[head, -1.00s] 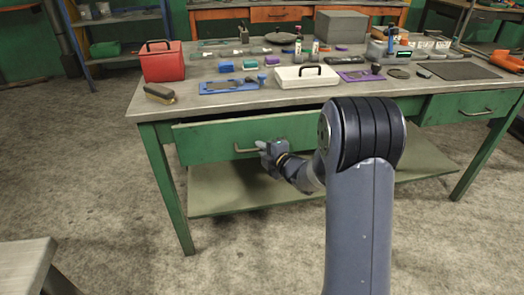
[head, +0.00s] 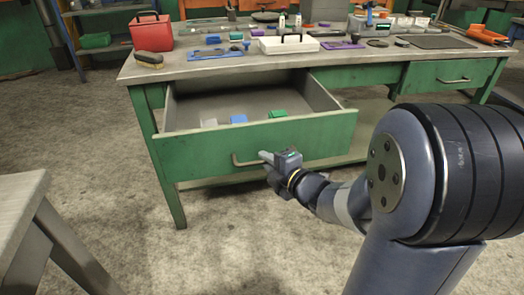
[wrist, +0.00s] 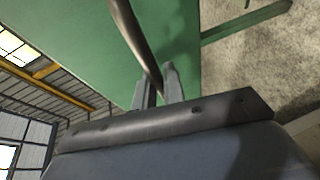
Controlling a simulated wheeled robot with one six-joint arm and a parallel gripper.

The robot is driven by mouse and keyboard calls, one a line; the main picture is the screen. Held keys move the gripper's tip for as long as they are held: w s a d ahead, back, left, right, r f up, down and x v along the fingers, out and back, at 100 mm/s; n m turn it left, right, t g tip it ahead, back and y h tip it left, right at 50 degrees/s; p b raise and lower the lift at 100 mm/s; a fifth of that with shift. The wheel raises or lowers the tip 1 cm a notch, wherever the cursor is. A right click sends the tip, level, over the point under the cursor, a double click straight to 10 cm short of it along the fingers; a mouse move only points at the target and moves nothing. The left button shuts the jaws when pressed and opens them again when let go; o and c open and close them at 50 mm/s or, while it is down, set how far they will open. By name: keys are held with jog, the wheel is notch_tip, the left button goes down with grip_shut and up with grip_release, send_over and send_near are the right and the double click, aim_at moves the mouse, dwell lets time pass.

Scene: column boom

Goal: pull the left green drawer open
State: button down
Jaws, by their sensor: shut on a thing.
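The left green drawer (head: 210,154) stands well out from the workbench in the head view. Its inside shows, with a white, a blue and a green item on its floor. Its bar handle (head: 243,161) is on the front face. My gripper (head: 266,159) is shut on the right part of the handle. In the wrist view the handle (wrist: 133,32) runs down between the two fingers of my gripper (wrist: 160,88), with the green drawer front (wrist: 80,50) behind. The fingertips' exact contact is partly hidden.
The workbench top (head: 190,68) carries a red box (head: 151,31), a brush (head: 149,59), a white case (head: 288,44) and several tools. A right green drawer (head: 450,78) is shut. A grey table (head: 22,205) stands at the left front. Floor is bare before the drawer.

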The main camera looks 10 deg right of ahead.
jog(key=shift+s+d, duration=0.15)
jog(key=shift+s, duration=1.9)
jog(key=c, duration=1.5)
grip_release()
jog(key=p+v, duration=0.3)
jog(key=v, duration=0.7)
jog(key=shift+s+d, duration=0.25)
jog(key=shift+d, duration=0.05)
